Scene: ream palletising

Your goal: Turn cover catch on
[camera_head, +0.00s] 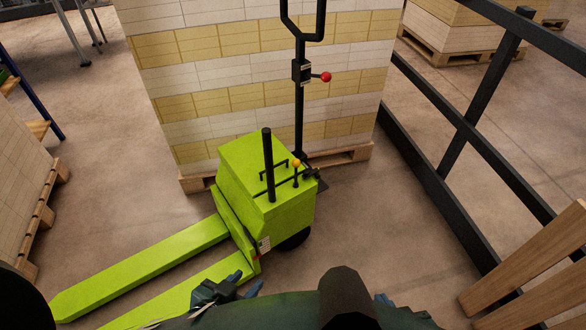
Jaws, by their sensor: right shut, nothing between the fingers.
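A lime-green pallet truck (265,185) stands in the middle, its body up against a loaded pallet. On top of its body are an upright black post (268,165), thin black bars and a small lever with an orange knob (296,163). I cannot tell which of these parts is the cover catch. My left gripper (240,288) is low in the picture, beside the near fork and below the truck body, touching no part on top. Its jaw opening is unclear. My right gripper (384,299) barely shows behind my dark body parts at the bottom; it is shut and empty.
A tall black handle with a red knob (326,77) rises behind the truck. A big stack of reams (245,75) stands on a wooden pallet behind it. A black railing (460,135) runs down the right, with wooden boards (530,270) near. Bare floor lies between truck and railing.

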